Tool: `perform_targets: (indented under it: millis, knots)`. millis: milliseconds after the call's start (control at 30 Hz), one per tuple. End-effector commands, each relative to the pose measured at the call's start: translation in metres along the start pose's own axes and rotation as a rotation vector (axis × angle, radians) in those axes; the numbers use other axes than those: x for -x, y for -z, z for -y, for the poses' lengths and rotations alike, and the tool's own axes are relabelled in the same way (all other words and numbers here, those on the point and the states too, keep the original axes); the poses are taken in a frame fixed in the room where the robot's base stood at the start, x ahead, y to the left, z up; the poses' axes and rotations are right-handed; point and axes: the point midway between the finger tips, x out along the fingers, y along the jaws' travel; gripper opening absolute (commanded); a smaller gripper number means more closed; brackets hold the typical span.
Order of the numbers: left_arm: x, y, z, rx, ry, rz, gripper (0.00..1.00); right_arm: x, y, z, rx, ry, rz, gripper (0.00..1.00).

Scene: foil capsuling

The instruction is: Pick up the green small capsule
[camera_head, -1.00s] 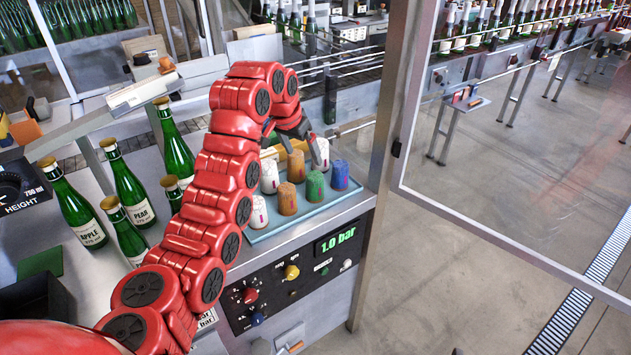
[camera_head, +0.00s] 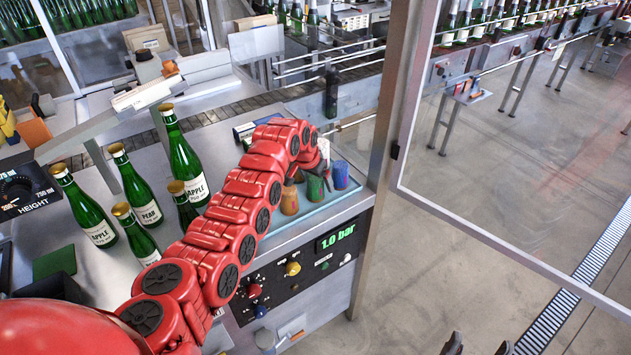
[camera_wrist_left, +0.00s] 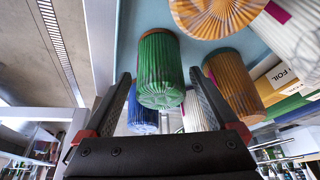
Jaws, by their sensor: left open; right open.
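The green small capsule (camera_head: 314,189) stands on the light blue tray (camera_head: 331,203) in the head view, between an orange capsule (camera_head: 289,200) and a blue capsule (camera_head: 340,175). My left gripper (camera_head: 316,173) is over it, partly hidden by my red arm. In the left wrist view, the green capsule (camera_wrist_left: 158,65) lies between the two spread dark fingers of my left gripper (camera_wrist_left: 161,80). Gaps seem to show on both sides of it. My right gripper (camera_head: 479,346) shows only as two dark, separated fingertips at the bottom edge.
Orange capsules (camera_wrist_left: 233,82) and white capsules crowd beside the left gripper's right finger in the wrist view. Green bottles (camera_head: 185,155) stand left of my arm. A metal post (camera_head: 385,130) and glass panel bound the right side.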

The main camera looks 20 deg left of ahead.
Motion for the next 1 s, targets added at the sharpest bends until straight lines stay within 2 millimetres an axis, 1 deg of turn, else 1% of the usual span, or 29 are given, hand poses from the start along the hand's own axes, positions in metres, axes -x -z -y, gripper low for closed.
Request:
perform_targets:
  millis: [167,367,400,467,600,667,700,1000]
  knots:
    - [-0.0060,0.0007,0.0007,0.001,0.002,-0.004,0.93,-0.0031,0.0005,-0.0001,0.000,0.000,0.000,0.75]
    - [-0.0067,0.0005,0.0008,0.001,0.002,-0.004,0.93,-0.0027,0.0005,-0.0001,0.000,0.000,0.000,0.75]
    - [-0.0068,0.0004,0.0007,0.001,0.002,-0.004,0.90,-0.0027,0.0005,-0.0001,0.000,0.000,0.000,0.75]
    - [-0.0067,0.0004,0.0007,0.001,0.002,-0.004,0.79,-0.0027,0.0005,-0.0001,0.000,0.000,0.000,0.75]
    - [-0.0067,0.0003,0.0007,0.001,0.001,-0.003,0.54,-0.0027,0.0005,-0.0001,0.000,0.000,0.000,0.75]
    - [-0.0067,0.0003,0.0007,0.001,0.001,-0.003,0.43,-0.0027,0.0005,-0.0001,0.000,0.000,0.000,0.75]
    - [-0.0066,0.0003,0.0007,0.001,0.001,-0.003,0.40,-0.0027,0.0004,-0.0001,0.000,0.000,0.000,0.75]
    - [-0.0065,0.0003,0.0007,0.001,0.001,-0.003,0.39,-0.0023,0.0004,-0.0001,0.000,0.000,0.000,0.75]
